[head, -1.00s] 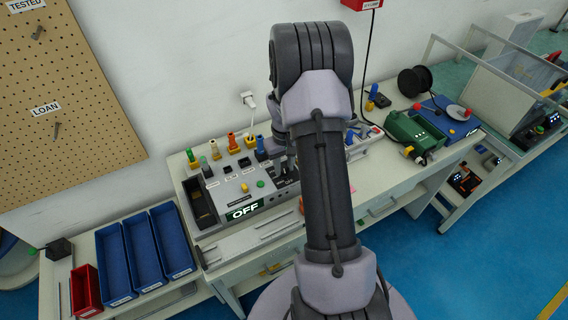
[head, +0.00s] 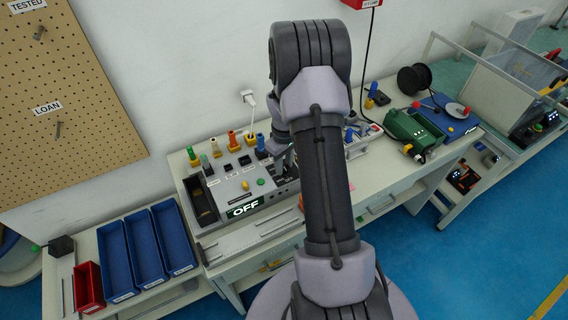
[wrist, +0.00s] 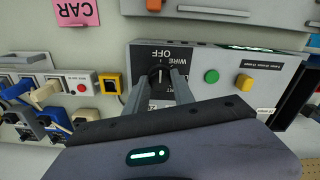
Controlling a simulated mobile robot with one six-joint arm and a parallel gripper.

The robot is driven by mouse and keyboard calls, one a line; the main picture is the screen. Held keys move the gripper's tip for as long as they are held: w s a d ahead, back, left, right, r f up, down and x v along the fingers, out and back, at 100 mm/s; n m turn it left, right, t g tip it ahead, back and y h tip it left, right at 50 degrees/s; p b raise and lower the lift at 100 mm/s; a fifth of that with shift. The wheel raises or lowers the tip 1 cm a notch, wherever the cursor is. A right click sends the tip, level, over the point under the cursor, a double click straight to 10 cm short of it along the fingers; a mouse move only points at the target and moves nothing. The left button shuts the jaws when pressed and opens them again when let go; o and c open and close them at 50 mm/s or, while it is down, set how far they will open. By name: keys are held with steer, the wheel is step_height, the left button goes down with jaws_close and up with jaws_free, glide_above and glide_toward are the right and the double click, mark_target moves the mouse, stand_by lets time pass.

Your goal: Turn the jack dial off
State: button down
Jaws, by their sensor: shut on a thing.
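The black jack dial (wrist: 160,72) sits on the dark label plate of the grey test unit (wrist: 222,62) in the wrist view. Its pale pointer line stands upright in the picture, towards the word OFF. My gripper (wrist: 159,80) is shut on the dial, one finger on each side. In the head view the unit (head: 226,188) stands on the bench and its green-lit display (head: 245,208) reads OFF. There my gripper (head: 282,160) is at the unit's right end, partly hidden by my arm, and the dial is hidden.
Several coloured plugs (head: 232,139) stand behind the unit. Blue bins (head: 145,250) and a red bin (head: 88,287) are on the left. A green box (head: 412,128) and a cable reel (head: 414,79) are to the right. A pink card (wrist: 77,12) shows in the wrist view.

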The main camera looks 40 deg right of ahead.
mark_target(284, 167)
steer(key=c, duration=1.1)
jaws_free()
steer(key=shift+o, duration=0.2)
step_height(284, 167, up, 17)
steer(key=p, duration=0.4)
steer(key=shift+r, duration=0.2)
